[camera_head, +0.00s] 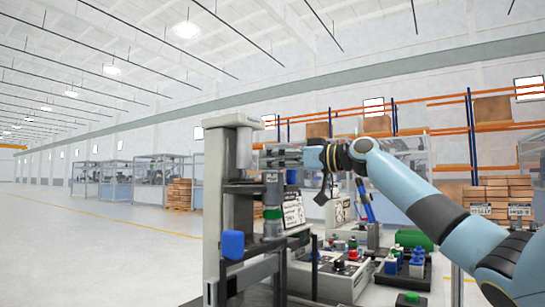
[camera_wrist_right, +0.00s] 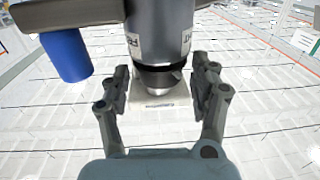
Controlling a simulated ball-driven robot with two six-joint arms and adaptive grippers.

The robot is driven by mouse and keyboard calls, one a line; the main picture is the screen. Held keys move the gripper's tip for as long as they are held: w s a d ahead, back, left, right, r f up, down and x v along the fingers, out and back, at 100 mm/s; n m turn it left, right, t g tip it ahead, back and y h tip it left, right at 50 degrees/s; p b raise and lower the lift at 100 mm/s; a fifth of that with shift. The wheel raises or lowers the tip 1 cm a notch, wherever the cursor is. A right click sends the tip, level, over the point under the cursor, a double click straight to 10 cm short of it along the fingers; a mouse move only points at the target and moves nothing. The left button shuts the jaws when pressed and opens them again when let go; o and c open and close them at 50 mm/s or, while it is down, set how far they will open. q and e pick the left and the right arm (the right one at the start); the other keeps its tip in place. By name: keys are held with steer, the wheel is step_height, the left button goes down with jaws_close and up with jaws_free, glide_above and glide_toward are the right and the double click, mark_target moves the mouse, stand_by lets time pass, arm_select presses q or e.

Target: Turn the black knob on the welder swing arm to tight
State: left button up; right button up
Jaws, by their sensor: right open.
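The welder (camera_head: 213,205) is a grey upright frame with shelves at the middle of the head view. A dark grey cylinder (camera_head: 272,188) with a green ring stands on it. In the right wrist view this labelled cylinder (camera_wrist_right: 160,25) ends in a dark tapered tip (camera_wrist_right: 158,78); I cannot tell for certain whether that is the black knob. My right gripper (camera_head: 268,157) reaches in from the right at the cylinder's upper end. In the right wrist view the gripper (camera_wrist_right: 163,92) is open, one finger on each side of the tip, with gaps visible. My left gripper is out of view.
A blue cylindrical part (camera_head: 232,244) sits at the welder's lower left; it also shows in the wrist view (camera_wrist_right: 66,55). Several small coloured parts stand on a dark tray (camera_head: 384,281) at right. Open floor (camera_head: 95,245) lies to the left.

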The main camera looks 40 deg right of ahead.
steer(key=shift+w+a, duration=0.3)
steer(key=shift+w, duration=0.15)
steer(key=c, duration=1.2)
steer(key=shift+m+h+p, duration=0.3)
steer(key=shift+h+p, duration=0.1)
steer(key=shift+p, duration=0.3)
steer(key=shift+c, duration=0.2)
